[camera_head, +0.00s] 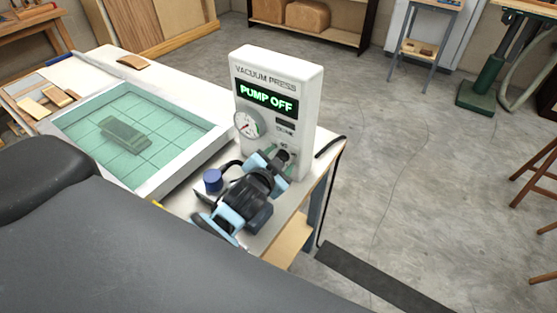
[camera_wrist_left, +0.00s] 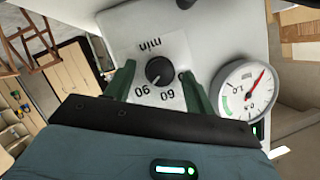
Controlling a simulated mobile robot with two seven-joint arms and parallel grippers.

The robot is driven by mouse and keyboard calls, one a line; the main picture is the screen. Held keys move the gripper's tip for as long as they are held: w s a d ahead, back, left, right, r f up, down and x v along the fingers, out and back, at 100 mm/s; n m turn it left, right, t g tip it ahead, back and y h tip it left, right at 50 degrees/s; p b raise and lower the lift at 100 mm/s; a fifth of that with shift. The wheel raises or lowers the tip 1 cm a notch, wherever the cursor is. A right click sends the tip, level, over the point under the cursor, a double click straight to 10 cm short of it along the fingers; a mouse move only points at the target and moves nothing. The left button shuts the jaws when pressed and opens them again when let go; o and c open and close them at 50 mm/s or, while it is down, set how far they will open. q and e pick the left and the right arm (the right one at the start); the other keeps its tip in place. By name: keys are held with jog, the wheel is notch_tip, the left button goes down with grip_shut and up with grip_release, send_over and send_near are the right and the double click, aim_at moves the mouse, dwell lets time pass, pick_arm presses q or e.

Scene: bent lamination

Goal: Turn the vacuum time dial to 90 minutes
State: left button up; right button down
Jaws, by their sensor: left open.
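The white vacuum press control box (camera_head: 302,85) stands on the table's right end, its screen (camera_head: 267,97) reading PUMP OFF. In the head view, my left gripper (camera_head: 279,160) is at the lower front of the box and mostly covers the dial. In the left wrist view, the dark round time dial (camera_wrist_left: 159,71) sits on a white plate marked min, 90 and 60. My left gripper (camera_wrist_left: 158,76) is open, with one green finger on each side of the dial; gaps show between them. The dial's exact pointing is too small to read surely. My right gripper is not in view.
A round pressure gauge (camera_head: 248,124) is close to the gripper; it also shows in the left wrist view (camera_wrist_left: 246,90). A small blue cap (camera_head: 213,180) stands beside my left arm. A framed green vacuum bag (camera_head: 135,135) lies to the left. A black cable hangs at the table's right edge.

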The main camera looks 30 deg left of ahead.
pick_arm(q)
jog(key=shift+s, duration=0.1)
jog(key=v, duration=0.7)
jog(key=shift+s, duration=0.3)
jog(key=shift+r, duration=0.1)
dwell(0.3)
